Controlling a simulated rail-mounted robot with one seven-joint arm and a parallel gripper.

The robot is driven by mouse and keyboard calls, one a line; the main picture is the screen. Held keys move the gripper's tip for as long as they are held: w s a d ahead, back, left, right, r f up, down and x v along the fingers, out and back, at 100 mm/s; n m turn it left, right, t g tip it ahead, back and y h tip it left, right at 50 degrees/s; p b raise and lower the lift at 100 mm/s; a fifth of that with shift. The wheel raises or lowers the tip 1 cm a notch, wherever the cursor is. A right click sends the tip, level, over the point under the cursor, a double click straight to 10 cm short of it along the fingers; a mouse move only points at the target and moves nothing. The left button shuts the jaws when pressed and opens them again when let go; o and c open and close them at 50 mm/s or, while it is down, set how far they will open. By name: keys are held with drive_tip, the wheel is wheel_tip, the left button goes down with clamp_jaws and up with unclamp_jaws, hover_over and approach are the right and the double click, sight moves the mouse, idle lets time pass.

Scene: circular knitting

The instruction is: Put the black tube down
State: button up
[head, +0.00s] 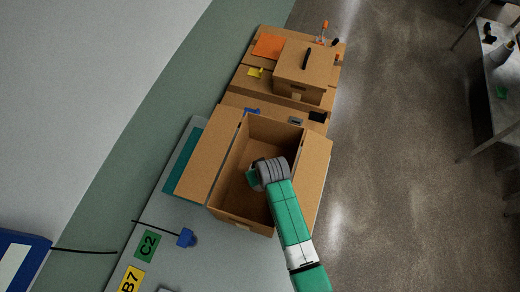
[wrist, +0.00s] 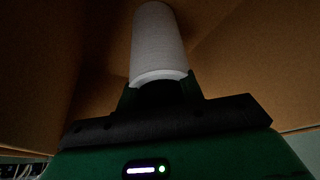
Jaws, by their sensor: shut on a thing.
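My gripper (wrist: 160,93) is shut on a pale grey tube (wrist: 157,42) in the wrist view. The tube looks light, not black, and stands out from the jaws. In the head view my gripper (head: 252,178) is inside the open cardboard box (head: 232,178), and my wrist hides the jaws and the tube there. Brown cardboard walls surround the tube in the wrist view. I cannot tell whether the tube touches the box floor. A thin black bar or slot (head: 307,58) shows on top of the closed cardboard box (head: 290,73) at the back.
The open box has its side flaps (head: 208,158) folded outward. An orange sheet (head: 268,46) and a yellow piece (head: 255,72) lie by the closed box. A blue clip (head: 186,238) and labels lie on the grey table (head: 185,268). A bench (head: 495,70) stands at right.

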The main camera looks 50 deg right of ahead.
drive_tip(key=shift+f, duration=0.15)
drive_tip(key=o, duration=1)
drive_tip(key=shift+r, duration=0.35)
drive_tip(key=p+v, duration=0.1)
drive_tip(key=v, duration=1)
drive_tip(key=shift+r, duration=0.3)
drive_tip(key=shift+s, duration=0.15)
